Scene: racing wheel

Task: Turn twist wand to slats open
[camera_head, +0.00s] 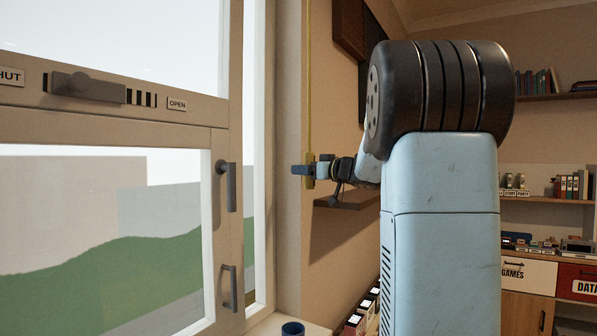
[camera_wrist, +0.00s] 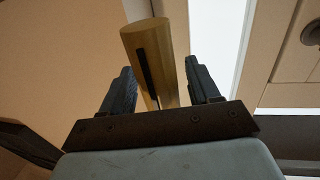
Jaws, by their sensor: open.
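The twist wand (camera_head: 309,80) is a thin golden rod hanging upright beside the window frame, with a thicker yellow-brown handle at its lower end. In the wrist view, the wand's handle (camera_wrist: 168,50) stands between my two dark fingers and shows a dark stripe along its side. My gripper (camera_head: 303,171) is at the handle's height in the head view. In the wrist view my gripper (camera_wrist: 160,72) is open, with a finger on each side of the handle and visible gaps. The slats are not clearly in view.
The window frame has a slider (camera_head: 88,88) between SHUT and OPEN labels and a grey handle (camera_head: 227,186). A small wooden shelf (camera_head: 347,202) is on the wall just below my gripper. Shelves and drawers are at right.

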